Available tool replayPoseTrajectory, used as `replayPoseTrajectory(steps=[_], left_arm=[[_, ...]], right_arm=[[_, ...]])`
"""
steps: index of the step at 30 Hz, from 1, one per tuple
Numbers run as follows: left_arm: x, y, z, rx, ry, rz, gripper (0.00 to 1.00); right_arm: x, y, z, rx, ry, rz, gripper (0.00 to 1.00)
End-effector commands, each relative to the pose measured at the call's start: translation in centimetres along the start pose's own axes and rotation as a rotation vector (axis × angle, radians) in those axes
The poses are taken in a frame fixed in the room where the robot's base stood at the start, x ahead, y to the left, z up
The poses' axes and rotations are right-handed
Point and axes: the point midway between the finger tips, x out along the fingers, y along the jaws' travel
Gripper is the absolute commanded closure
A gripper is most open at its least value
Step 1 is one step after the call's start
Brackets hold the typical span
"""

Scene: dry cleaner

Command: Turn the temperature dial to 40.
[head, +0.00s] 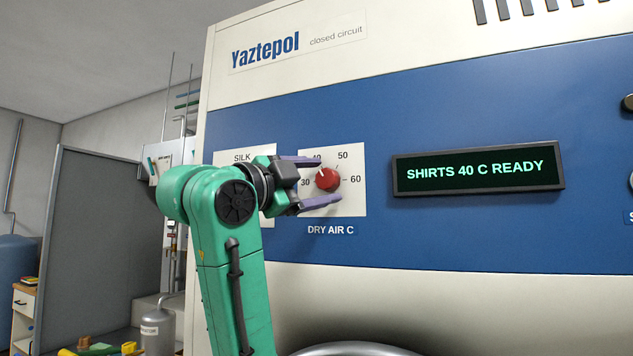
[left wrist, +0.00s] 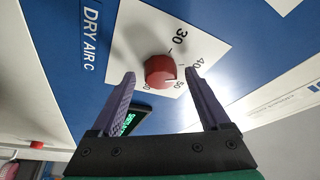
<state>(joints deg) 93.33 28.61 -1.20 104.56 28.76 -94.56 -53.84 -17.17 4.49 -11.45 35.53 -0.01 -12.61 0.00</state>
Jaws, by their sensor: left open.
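The red temperature dial (head: 327,179) sits on a white plate (head: 352,205) marked 30, 40, 50 and 60, above the words DRY AIR C. Its white pointer mark tilts up and slightly left, towards the 40. The display (head: 476,170) reads SHIRTS 40 C READY. My left gripper (head: 330,180) is open at the dial, one purple finger above it and one below. In the left wrist view the dial (left wrist: 160,71) shows between the spread fingertips (left wrist: 160,74), with gaps on both sides. My right gripper is out of view.
The blue panel (head: 450,235) of the cream machine fills the right side. A SILK label plate (head: 242,157) is partly hidden behind my left gripper. A grey partition (head: 100,240) and a metal canister (head: 157,330) stand at the left.

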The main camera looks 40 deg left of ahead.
Motion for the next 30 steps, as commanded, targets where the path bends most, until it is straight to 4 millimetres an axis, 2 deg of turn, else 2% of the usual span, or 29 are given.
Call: replayPoseTrajectory(steps=[5, 15, 18, 22, 30], left_arm=[[-1.7, 0.1, 0.1, 0.0, 0.002, -0.005, 0.2], [-11.4, 0.2, 0.2, 0.001, 0.001, -0.008, 0.2], [-13.4, 0.2, 0.2, 0.001, -0.001, -0.005, 0.2], [-14.5, 0.1, 0.0, 0.0, -0.001, -0.002, 0.2], [-14.6, 0.0, -0.1, 0.0, 0.0, 0.001, 0.2]], right_arm=[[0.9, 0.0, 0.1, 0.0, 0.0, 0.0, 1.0], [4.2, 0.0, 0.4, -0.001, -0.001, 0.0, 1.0], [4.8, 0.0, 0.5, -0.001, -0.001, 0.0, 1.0], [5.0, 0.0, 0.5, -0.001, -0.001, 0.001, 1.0], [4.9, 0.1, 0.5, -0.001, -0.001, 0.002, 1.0]])
